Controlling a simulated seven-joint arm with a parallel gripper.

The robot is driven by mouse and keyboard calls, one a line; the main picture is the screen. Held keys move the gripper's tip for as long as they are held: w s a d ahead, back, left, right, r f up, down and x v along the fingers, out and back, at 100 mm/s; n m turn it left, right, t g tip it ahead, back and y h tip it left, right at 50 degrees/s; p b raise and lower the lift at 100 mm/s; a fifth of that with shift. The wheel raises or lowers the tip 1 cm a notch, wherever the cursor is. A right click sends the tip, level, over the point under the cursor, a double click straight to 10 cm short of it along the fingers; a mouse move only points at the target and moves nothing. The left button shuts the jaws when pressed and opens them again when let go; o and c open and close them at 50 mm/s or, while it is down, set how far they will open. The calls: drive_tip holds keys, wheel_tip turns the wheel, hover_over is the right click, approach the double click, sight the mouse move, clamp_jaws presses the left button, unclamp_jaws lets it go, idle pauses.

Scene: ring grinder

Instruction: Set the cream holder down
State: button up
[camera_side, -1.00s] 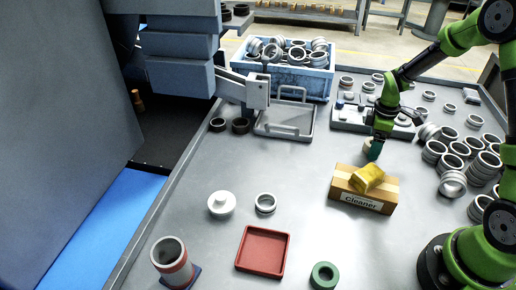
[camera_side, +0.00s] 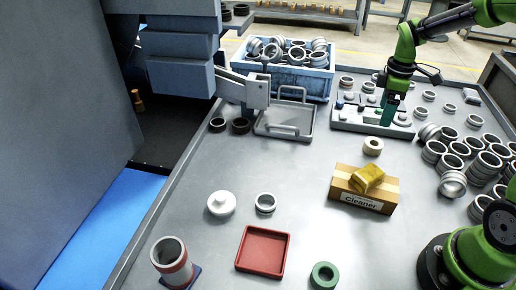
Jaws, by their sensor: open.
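The cream holder (camera_side: 373,146) is a small cream ring-like piece standing on the grey table, behind the cardboard box. Nothing touches it in this view. My gripper (camera_side: 386,120) is open and empty. It shows above and behind the holder, in front of the grey panel with knobs (camera_side: 345,118), with a clear gap to the holder.
A cardboard cleaner box (camera_side: 345,192) with a yellow cloth (camera_side: 368,178) on it stands in front of the holder. Many metal rings (camera_side: 453,183) crowd the right. A red tray (camera_side: 263,250), green ring (camera_side: 324,275) and white lidded piece (camera_side: 221,203) lie in front.

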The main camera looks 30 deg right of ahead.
drive_tip(key=s+a+r+m+t+y, duration=0.1)
drive_tip(key=s+a+r+m+t, duration=0.2)
drive_tip(key=a, duration=0.6)
drive_tip(key=s+a+r+m+t+y, duration=0.1)
drive_tip(key=s+a+r+m+t, duration=0.3)
drive_tip(key=s+a+r+m, duration=0.4)
drive_tip(key=s+a, duration=0.1)
drive_tip(key=s, duration=0.2)
drive_tip(key=shift+r+m, duration=0.3)
drive_tip(key=shift+r, duration=0.1)
